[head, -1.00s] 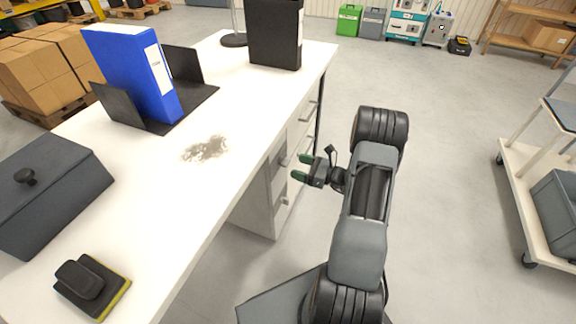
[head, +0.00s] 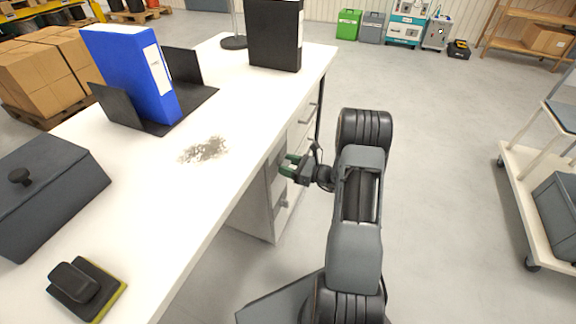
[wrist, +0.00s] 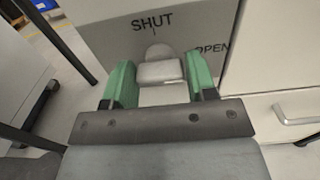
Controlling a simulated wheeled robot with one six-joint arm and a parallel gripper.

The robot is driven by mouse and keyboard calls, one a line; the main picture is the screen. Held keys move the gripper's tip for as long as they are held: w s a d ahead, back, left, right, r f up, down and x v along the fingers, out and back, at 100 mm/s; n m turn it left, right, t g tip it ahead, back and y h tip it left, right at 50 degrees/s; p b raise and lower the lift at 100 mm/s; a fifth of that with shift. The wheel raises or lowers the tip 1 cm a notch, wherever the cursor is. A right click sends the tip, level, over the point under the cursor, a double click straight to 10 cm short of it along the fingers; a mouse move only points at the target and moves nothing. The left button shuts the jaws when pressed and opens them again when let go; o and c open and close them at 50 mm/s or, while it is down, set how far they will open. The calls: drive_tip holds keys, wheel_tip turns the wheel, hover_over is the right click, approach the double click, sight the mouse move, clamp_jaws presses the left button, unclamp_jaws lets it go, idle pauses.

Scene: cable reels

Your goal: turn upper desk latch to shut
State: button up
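The upper desk latch (wrist: 160,71) is a pale grey knob on a grey door panel (wrist: 105,32) of the desk, in the wrist view. The word SHUT stands above it with a short tick mark, and OPEN stands to its upper right. My gripper (wrist: 160,78) has its green fingers apart, one on each side of the latch; I cannot tell whether they touch it. In the head view my gripper (head: 289,165) is at the desk's drawer side and hides the upper latch. A lower latch (head: 284,204) shows below it.
The white desk top (head: 225,110) holds a blue binder (head: 130,75), a black binder (head: 275,35), a dark box (head: 45,195) and a black pad (head: 85,290). A drawer handle (wrist: 298,120) is right of the latch. A trolley (head: 540,205) stands at the right; floor between is clear.

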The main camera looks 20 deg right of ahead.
drive_tip(key=c, duration=0.5)
drive_tip(key=n+b, duration=0.2)
drive_tip(key=n, duration=0.2)
drive_tip(key=shift+f+b, duration=0.15)
drive_tip(key=shift+b, duration=0.2)
drive_tip(key=n+b, duration=0.3)
drive_tip(key=n, duration=0.1)
drive_tip(key=shift+f+n, duration=0.1)
drive_tip(key=shift+n, duration=0.3)
drive_tip(key=n+b, duration=0.3)
drive_tip(key=n, duration=0.1)
drive_tip(key=shift+r+n+b, duration=0.15)
drive_tip(key=shift+n, duration=1.05)
drive_tip(key=shift+r+n+b, duration=0.1)
drive_tip(key=shift+n+b, duration=0.05)
drive_tip(key=shift+n, duration=1.35)
